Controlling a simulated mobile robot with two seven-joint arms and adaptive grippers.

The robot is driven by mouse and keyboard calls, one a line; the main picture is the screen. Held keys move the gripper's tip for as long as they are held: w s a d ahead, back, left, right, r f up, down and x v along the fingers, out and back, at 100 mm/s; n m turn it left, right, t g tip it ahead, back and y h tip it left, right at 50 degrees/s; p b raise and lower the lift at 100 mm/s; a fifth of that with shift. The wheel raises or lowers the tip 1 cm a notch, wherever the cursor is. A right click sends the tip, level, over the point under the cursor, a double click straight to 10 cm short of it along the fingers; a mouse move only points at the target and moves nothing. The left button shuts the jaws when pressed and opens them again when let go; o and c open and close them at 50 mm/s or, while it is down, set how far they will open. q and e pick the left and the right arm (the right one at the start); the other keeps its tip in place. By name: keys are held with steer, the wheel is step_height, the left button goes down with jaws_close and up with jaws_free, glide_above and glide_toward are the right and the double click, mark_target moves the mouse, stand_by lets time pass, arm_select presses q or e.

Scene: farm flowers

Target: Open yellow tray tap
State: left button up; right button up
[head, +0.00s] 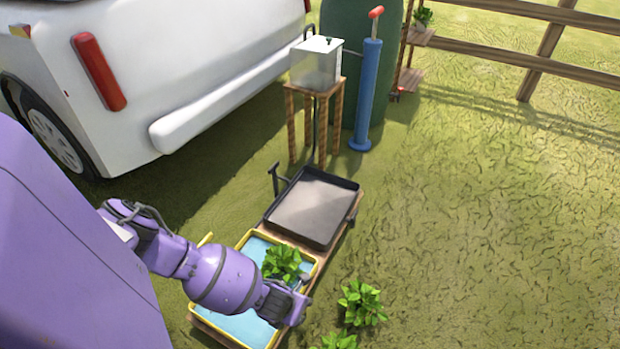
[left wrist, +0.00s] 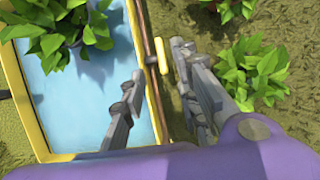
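The yellow tray (head: 308,258) is a yellow-rimmed basin of blue water with leafy plants in it, and its rim also shows in the left wrist view (left wrist: 138,60). A small yellow handle, which looks like the tap (left wrist: 164,53), sticks out beside the tray's right edge. My left gripper (head: 298,296) is above the tray's near right side. In the left wrist view its fingers (left wrist: 157,62) are apart, with the yellow handle showing between or just beyond the tips. I cannot tell whether they touch it. My right gripper is not in view.
A black-rimmed tray (head: 312,208) stands directly behind. Leafy plants (head: 361,302) are on the grass to the right. A white vehicle (head: 190,60), a stand with a metal box (head: 318,64) and a blue pump (head: 369,90) are farther back. Open grass lies right.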

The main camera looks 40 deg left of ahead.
arm_select(q)
steer(key=b+x, duration=0.3)
steer(key=x, duration=0.3)
steer(key=shift+d+f, duration=0.1)
steer(key=shift+f, duration=0.3)
steer(key=shift+w+f+b, duration=0.3)
steer(key=shift+f+b, duration=0.05)
steer(key=shift+r, duration=0.1)
jaws_close()
